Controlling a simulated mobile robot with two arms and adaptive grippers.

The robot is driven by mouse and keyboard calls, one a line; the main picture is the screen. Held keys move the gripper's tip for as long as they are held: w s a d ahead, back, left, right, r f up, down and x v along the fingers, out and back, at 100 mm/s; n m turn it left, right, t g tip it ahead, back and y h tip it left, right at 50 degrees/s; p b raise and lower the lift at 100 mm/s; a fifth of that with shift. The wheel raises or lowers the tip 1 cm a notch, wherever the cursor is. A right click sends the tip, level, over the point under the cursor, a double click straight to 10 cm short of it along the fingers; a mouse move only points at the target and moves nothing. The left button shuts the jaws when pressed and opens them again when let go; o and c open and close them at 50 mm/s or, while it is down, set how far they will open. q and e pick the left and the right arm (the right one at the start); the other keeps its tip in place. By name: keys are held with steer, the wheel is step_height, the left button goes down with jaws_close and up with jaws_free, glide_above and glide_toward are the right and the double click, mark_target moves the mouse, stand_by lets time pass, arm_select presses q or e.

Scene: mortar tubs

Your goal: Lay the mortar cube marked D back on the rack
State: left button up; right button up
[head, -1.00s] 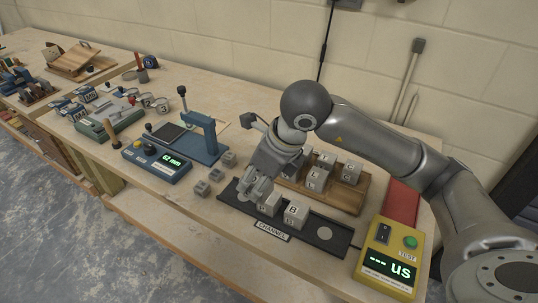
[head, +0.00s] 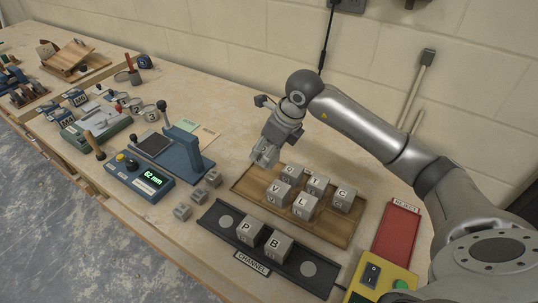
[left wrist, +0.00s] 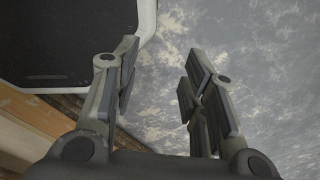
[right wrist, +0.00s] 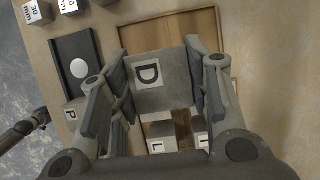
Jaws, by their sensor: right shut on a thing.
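My right gripper (head: 264,154) is shut on the grey cube marked D (right wrist: 158,84), whose white D label faces up at the right wrist camera. It holds the cube near the left end of the wooden rack (head: 248,184). In the right wrist view, bare rack wood (right wrist: 198,24) shows behind the cube; the gap beneath it cannot be judged. Several lettered cubes stand on the rack, among them V (head: 278,192) and L (head: 304,205). The rack's left end is bare. My left gripper (left wrist: 158,85) is open and empty over the floor.
The black channel (head: 285,262), in front of the rack, holds cubes P (head: 249,231) and B (head: 277,245), with a pale disc at each end. A red reject tray (head: 396,235) and yellow tester (head: 375,278) stand right. A blue gauge (head: 185,150) and small blocks stand left.

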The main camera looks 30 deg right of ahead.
steer(key=w+f, duration=0.1)
steer(key=w+d+f+p, duration=0.1)
steer(key=f, duration=0.1)
steer(key=w+d+f, duration=0.1)
steer(key=w, duration=0.1)
steer(key=shift+d+f, duration=0.25)
steer(key=shift+f, duration=0.15)
steer(key=shift+w+d+f, duration=0.3)
steer(key=shift+w+f, duration=0.05)
steer(key=shift+f, duration=0.3)
steer(key=shift+f+p, duration=0.35)
steer(key=shift+p, duration=0.3)
step_height(320, 180, down, 2)
steer(key=shift+w+f+p, duration=0.15)
steer(key=shift+f+p, duration=0.1)
steer(key=shift+p, duration=0.2)
arm_select(q)
steer(key=r, duration=0.2)
steer(key=d+r, duration=0.1)
steer(key=shift+w+d+r, duration=0.1)
steer(key=shift+w+r, duration=0.2)
steer(key=shift+w, duration=0.1)
steer(key=shift+f, duration=0.1)
arm_select(e)
steer(key=shift+f, duration=0.1)
steer(key=o, duration=0.8)
steer(key=shift+f, duration=0.15)
steer(key=o, duration=0.5)
arm_select(q)
steer(key=shift+s, duration=0.1)
